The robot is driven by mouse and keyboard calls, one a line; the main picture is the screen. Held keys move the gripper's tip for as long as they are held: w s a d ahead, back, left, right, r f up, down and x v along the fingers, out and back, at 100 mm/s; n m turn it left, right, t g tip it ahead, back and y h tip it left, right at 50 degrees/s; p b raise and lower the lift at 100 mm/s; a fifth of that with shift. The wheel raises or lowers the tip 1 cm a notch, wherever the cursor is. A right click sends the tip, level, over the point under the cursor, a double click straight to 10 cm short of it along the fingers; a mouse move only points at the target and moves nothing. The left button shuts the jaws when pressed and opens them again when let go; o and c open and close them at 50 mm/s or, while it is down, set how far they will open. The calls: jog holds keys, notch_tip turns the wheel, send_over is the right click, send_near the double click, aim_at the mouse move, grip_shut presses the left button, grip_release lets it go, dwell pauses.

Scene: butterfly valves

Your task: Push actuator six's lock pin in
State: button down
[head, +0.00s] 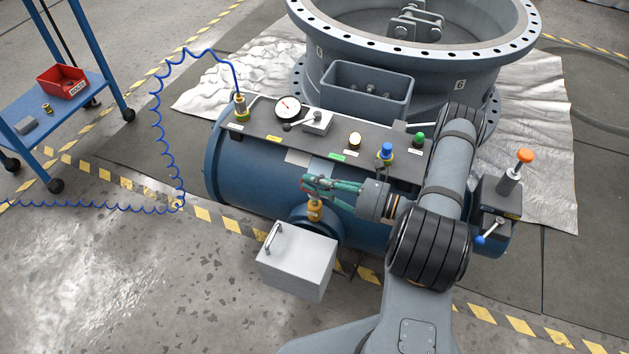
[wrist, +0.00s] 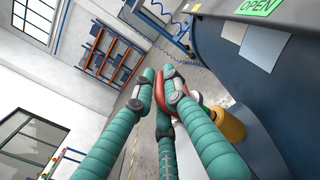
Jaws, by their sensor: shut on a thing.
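Actuator six is a blue cylinder (head: 235,165) lying in front of the grey valve body marked 6 (head: 460,84). An orange-knobbed steel pin (head: 525,156) stands up from a dark block (head: 497,200) at its right end. It looks like the lock pin, though I cannot read its label. My gripper (head: 318,184) is at the cylinder's front, well left of that pin. Its teal fingers are closed on a red handle (wrist: 160,92) above a brass fitting (head: 315,208). The brass also shows in the wrist view (wrist: 231,124). The fingers partly hide the red handle.
A dark panel (head: 262,138) along the cylinder's top carries a gauge (head: 288,107) and several coloured knobs. A white box (head: 298,262) stands in front of the fitting. A blue hose (head: 157,110) hangs at left.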

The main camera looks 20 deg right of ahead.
jog(key=shift+w+d, duration=0.2)
notch_tip(320, 180, down, 4)
jog(key=b, duration=0.3)
jog(key=shift+f, duration=0.1)
jog(key=c, duration=1.9)
grip_release()
jog(key=shift+o, duration=0.3)
jog(key=shift+s, duration=0.1)
jog(key=v, duration=0.7)
jog(key=shift+s+d, duration=0.15)
jog(key=shift+d, duration=0.05)
